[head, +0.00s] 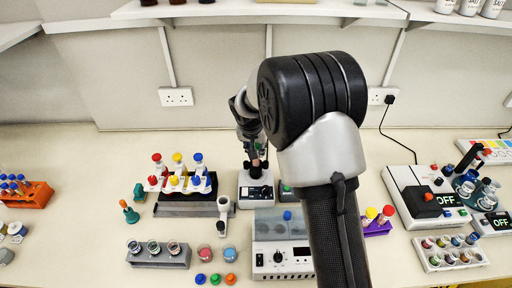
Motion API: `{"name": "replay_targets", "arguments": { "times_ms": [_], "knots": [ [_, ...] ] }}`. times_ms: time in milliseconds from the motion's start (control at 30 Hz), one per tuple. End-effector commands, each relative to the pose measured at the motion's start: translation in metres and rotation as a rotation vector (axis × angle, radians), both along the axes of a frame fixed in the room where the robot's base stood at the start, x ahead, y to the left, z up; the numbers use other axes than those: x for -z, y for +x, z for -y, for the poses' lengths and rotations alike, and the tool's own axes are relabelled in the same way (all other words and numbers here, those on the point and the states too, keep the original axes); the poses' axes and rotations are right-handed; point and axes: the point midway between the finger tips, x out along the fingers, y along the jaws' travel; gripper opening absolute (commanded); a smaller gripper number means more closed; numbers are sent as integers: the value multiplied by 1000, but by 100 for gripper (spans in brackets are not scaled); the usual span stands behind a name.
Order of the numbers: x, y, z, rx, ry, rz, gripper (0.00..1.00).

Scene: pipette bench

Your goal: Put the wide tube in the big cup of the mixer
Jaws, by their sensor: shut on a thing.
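My gripper (254,143) is in the middle of the head view, behind my arm and partly hidden by it. It is shut on a tube (263,153), which I take to be the wide tube; only a small brownish part shows. The mixer (256,190) is a small white and grey box with a dark front panel. It stands on the bench just below the gripper in the picture. The tube appears over or close to the mixer's dark top. I cannot tell whether it is inside the big cup or above it.
A rack of coloured pipettes (185,200) stands left of the mixer. A grey device with a knob (282,258) is in front. A purple rack (378,226) and a white device (425,200) are on the right. Some bare bench lies at the left.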

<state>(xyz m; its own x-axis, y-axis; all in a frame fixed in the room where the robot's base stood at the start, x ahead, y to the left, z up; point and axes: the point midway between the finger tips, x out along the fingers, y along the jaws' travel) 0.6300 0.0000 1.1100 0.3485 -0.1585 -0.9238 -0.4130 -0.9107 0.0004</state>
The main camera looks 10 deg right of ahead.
Motion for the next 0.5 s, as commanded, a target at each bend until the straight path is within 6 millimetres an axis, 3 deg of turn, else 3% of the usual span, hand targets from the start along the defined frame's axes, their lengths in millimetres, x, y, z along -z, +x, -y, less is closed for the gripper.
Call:
{"name": "replay_targets", "arguments": {
  "times_ms": [500],
  "knots": [
    [14,0,0,0,0,0,0]
  ]
}}
